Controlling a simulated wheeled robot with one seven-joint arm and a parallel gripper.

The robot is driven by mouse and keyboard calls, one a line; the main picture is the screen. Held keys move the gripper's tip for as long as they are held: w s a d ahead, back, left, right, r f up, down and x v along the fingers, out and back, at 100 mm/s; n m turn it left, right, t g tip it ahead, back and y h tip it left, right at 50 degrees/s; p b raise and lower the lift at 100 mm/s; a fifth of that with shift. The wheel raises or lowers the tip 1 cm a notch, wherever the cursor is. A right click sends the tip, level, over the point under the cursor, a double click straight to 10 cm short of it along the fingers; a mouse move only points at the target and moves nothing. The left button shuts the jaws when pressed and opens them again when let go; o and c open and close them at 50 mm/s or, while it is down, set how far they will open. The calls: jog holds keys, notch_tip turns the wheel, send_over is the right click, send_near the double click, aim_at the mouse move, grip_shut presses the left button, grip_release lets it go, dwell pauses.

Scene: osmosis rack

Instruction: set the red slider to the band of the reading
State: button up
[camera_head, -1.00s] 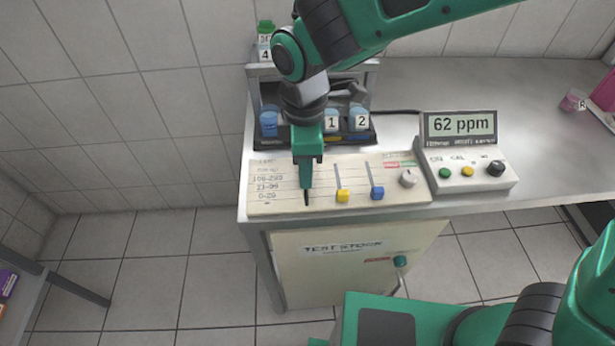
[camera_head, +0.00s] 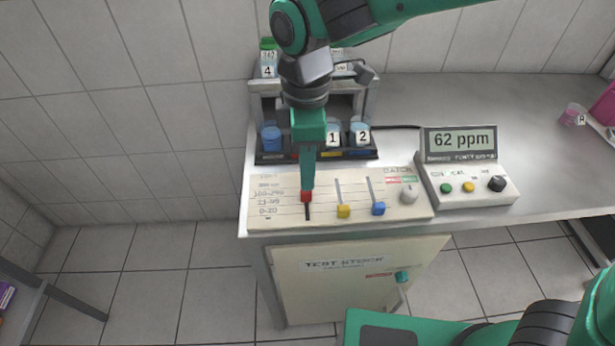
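The reading display (camera_head: 460,142) shows 62 ppm. The red slider (camera_head: 307,196) is on the leftmost track of the pale slider panel (camera_head: 412,213). It looks about level with the three-digit band row, just above the "21-99" row label (camera_head: 268,202); the "0-20" row is below that. Small print makes the exact band hard to tell. My gripper (camera_head: 307,184) points down with its narrow fingertips at the red slider's top, seemingly touching it. The fingers look close together; whether they grip the knob is not clear.
A yellow slider (camera_head: 343,211) and a blue slider (camera_head: 378,208) sit low on the tracks to the right. A grey knob (camera_head: 409,192) is at the panel's right. A rack (camera_head: 270,157) with numbered jars stands behind. The right bench top is mostly clear.

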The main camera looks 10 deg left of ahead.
notch_tip(320, 180, up, 5)
jog(key=shift+f, duration=0.15)
dwell(0.4)
